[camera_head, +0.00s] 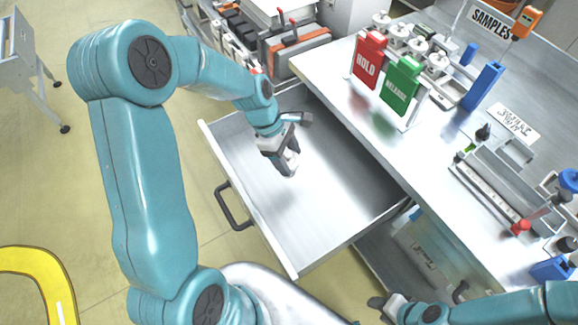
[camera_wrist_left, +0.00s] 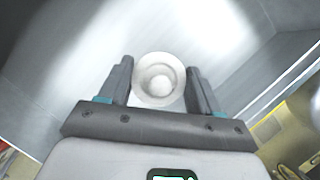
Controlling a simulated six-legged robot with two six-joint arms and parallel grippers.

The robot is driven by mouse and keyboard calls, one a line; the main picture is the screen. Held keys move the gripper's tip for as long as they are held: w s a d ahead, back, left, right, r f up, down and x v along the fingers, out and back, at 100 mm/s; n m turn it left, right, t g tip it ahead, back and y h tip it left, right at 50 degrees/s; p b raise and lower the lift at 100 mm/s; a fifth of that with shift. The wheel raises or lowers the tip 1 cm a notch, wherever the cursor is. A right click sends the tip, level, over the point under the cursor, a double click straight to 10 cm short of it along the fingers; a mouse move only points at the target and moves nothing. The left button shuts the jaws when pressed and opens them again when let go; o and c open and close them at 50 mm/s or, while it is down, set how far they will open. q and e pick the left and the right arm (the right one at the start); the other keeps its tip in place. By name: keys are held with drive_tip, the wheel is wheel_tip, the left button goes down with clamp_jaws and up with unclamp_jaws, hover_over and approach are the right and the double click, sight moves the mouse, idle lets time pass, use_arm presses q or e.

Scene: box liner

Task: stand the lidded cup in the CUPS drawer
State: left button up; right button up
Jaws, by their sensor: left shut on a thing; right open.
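The lidded cup (camera_wrist_left: 160,78) is pale and round, seen end-on between my left fingers in the left wrist view. My left gripper (camera_head: 287,165) is shut on it, inside the outline of the pulled-out metal drawer (camera_head: 335,205). The drawer also fills the background of the left wrist view (camera_wrist_left: 80,65). In the head view the gripper mostly hides the cup, and I cannot tell whether it touches the drawer floor. No CUPS label is readable. My right gripper (camera_head: 385,306) is open, low at the bottom right.
The drawer's dark handle (camera_head: 232,208) faces left. The bench (camera_head: 350,115) above carries a red HOLD sign (camera_head: 369,58), a green sign (camera_head: 401,85) and a rack (camera_head: 495,185). A pale box (camera_head: 422,245) lies below the bench. The drawer floor around the gripper is bare.

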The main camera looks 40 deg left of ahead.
use_arm(q)
drive_tip(key=shift+f, duration=0.45)
wheel_tip(320, 180, down, 4)
drive_tip(key=shift+w+d+r, duration=0.1)
drive_tip(key=shift+f, duration=0.4)
drive_tip(key=shift+f, duration=0.1)
drive_tip(key=o, duration=1.1)
